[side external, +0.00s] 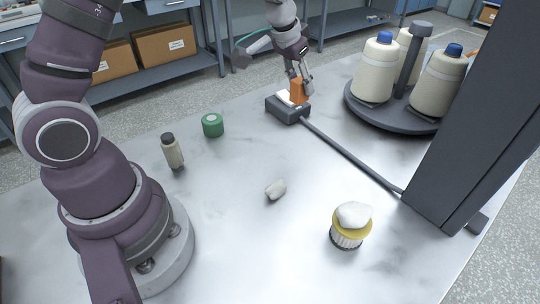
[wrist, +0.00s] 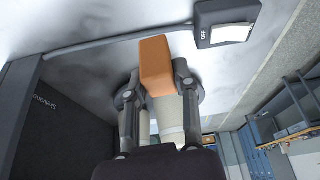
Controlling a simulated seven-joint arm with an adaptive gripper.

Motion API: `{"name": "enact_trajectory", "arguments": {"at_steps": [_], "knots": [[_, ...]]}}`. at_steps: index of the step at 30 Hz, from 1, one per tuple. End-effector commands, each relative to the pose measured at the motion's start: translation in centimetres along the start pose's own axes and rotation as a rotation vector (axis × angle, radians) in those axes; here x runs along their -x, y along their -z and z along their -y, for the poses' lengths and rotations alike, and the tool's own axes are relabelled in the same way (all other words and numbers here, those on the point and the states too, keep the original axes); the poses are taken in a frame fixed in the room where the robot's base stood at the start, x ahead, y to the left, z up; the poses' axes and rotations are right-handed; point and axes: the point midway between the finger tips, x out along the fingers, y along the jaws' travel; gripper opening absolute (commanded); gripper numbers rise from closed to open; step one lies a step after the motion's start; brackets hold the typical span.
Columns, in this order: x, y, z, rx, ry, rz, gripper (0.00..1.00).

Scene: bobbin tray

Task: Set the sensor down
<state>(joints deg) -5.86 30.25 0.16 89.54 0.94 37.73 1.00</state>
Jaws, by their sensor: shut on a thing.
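The sensor, an orange block (side external: 297,88), is between the fingers of my gripper (side external: 301,82) at the far side of the table. My gripper (wrist: 157,82) is shut on it in the wrist view, with a finger on each side of the orange sensor (wrist: 156,60). In the side view the sensor appears just over or behind a dark box with a pale top (side external: 280,109). In the wrist view that dark box (wrist: 207,15) is apart from the sensor, up and to the right. The gap beneath the sensor is hard to judge.
A dark bar (side external: 350,154) runs from the box to a dark column (side external: 470,130). A round tray (side external: 352,98) with cream bobbins stands at the back right. A green roll (side external: 212,125), a small bottle (side external: 173,152), a white lump (side external: 276,189) and a yellow-rimmed cup (side external: 347,236) stand nearer.

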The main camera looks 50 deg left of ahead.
Motion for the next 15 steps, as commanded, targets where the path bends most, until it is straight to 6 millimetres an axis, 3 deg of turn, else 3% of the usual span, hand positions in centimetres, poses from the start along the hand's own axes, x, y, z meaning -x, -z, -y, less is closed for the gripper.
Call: {"name": "enact_trajectory", "arguments": {"at_steps": [5,15], "knots": [[3.1,1.3,-0.1,-0.002,-0.001,-0.005,0.0],[4.1,-1.6,-7.5,-0.336,-0.148,0.015,0.0]]}}
